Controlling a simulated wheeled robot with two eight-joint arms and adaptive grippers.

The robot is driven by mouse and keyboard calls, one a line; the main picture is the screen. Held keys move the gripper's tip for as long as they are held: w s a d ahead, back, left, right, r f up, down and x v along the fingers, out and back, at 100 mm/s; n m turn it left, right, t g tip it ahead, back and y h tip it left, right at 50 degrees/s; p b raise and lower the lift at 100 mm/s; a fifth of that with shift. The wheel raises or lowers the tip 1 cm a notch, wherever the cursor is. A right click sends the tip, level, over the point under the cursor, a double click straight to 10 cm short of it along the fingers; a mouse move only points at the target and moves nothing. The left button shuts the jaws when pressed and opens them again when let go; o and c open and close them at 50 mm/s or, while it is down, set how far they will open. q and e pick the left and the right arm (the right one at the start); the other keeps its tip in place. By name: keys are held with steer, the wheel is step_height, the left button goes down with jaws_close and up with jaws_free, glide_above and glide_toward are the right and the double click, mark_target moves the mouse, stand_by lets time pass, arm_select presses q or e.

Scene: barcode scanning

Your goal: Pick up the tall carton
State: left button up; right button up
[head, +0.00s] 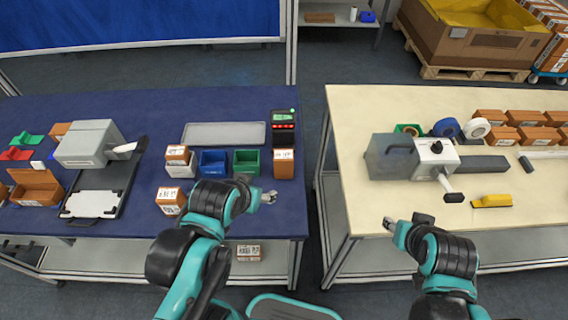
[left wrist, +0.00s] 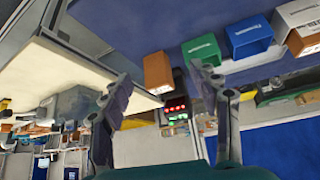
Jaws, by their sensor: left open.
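The tall carton (head: 284,164) is brown with a white label on top. It stands upright at the right end of the blue table, just in front of a dark device with red lights. My left gripper (head: 268,197) is in front of it and slightly left, apart from it. In the left wrist view the carton (left wrist: 157,73) shows beyond and between the spread, empty fingers of my left gripper (left wrist: 161,78). My right gripper (head: 389,223) is by the front edge of the cream table; its fingers are too small to read.
The dark device (head: 284,122) stands behind the carton. A green bin (head: 246,162) and a blue bin (head: 213,163) are left of it, with small cartons (head: 171,200) further left. A grey tray (head: 224,133) lies behind the bins. A gap separates the two tables.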

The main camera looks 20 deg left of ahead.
arm_select(q)
steer(key=shift+o, duration=0.6)
steer(key=shift+w+r, duration=0.25)
steer(key=shift+r, duration=0.05)
steer(key=m+g+p, duration=0.4)
steer(key=m+g, duration=0.2)
steer(key=m, duration=0.5)
glide_toward(284, 153)
step_height(284, 153, down, 3)
steer(key=s, duration=0.3)
steer(key=w+f+m+g+p, duration=0.1)
steer(key=w+f+m, duration=0.2)
steer(key=shift+w+f, duration=0.25)
steer(key=shift+w, duration=0.1)
steer(key=shift+w+d+f+m, duration=0.1)
steer(key=shift+w+f+m, duration=0.05)
steer(key=shift+f+m, duration=0.35)
steer(key=f+b, duration=0.1)
steer(key=f, duration=0.2)
steer(key=f+b, duration=0.1)
steer(key=f, duration=0.3)
steer(key=shift+s+f, duration=0.25)
steer(key=shift+f, duration=0.05)
steer(key=shift+r, duration=0.1)
jaws_close()
